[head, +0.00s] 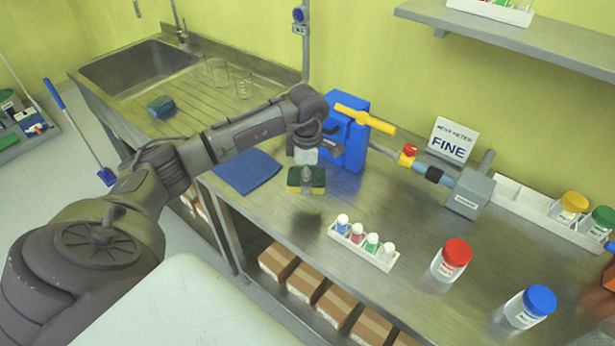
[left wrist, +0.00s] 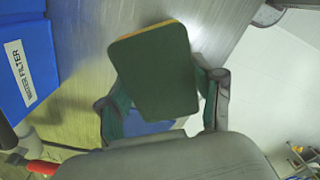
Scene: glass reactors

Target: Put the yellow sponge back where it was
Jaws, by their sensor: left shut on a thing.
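The yellow sponge (head: 306,188) has a dark green scouring top. My left gripper (head: 306,172) is shut on it from above, near the front edge of the steel bench. A shadow lies on the bench in front of the sponge, so it seems to hang a little above the surface. In the left wrist view the sponge's green face (left wrist: 153,72) fills the space between the fingers of my left gripper (left wrist: 165,105), with a thin yellow edge showing. My right gripper is not in view.
A blue cloth (head: 247,171) lies left of the sponge, and a blue water filter unit (head: 345,130) stands behind it. A small bottle rack (head: 363,248) is to the right, with red-lidded (head: 452,262) and blue-lidded (head: 529,307) jars beyond. A blue sponge (head: 160,106) lies by the sink.

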